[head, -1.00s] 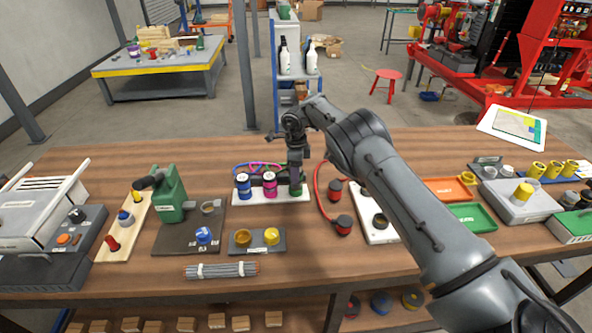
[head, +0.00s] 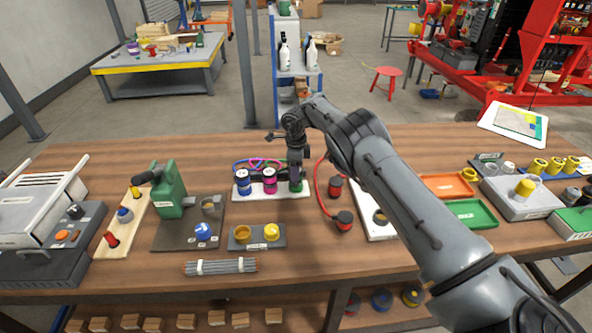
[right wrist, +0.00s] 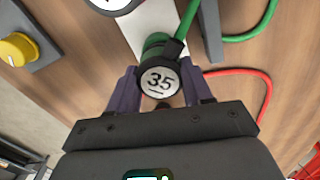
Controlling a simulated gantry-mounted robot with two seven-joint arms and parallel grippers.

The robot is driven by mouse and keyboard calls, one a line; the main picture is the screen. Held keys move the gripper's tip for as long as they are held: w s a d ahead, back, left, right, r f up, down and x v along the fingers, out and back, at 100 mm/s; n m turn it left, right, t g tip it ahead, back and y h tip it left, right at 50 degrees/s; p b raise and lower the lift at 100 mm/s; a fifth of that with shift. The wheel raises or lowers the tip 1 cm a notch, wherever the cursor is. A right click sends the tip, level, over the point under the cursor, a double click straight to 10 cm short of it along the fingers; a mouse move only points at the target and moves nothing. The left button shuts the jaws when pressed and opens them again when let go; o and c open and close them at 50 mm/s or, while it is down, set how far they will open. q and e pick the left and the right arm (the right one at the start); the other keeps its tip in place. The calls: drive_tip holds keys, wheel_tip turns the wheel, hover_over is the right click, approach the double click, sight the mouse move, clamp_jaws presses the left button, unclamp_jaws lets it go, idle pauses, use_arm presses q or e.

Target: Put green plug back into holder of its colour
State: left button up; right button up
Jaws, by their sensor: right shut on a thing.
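My right gripper (head: 295,172) is shut on the green plug (right wrist: 160,80), whose round cap reads 35. In the right wrist view the fingers (right wrist: 160,88) flank the cap, and a black cable boot leaves its side. A green part (right wrist: 155,42) shows just behind the cap. In the head view green (head: 295,187) shows under the fingers at the right end of a white holder strip (head: 258,197). The fingers hide how far the plug sits in its holder. A blue plug (head: 243,184) and a pink plug (head: 269,181) stand on the same strip. My left gripper is not in view.
Red plugs (head: 344,219) on a red cable lie right of the strip. A dark block with yellow caps (head: 257,238) is in front. A green cable (right wrist: 267,100) loops beside my gripper. Bare wood lies at the front middle.

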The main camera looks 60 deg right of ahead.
drive_tip(key=o, duration=1.3)
drive_tip(key=shift+r, duration=0.55)
wheel_tip(320, 180, up, 9)
drive_tip(key=shift+f+p, duration=0.1)
drive_tip(key=shift+p, duration=1.1)
drive_tip(key=shift+r, duration=0.45)
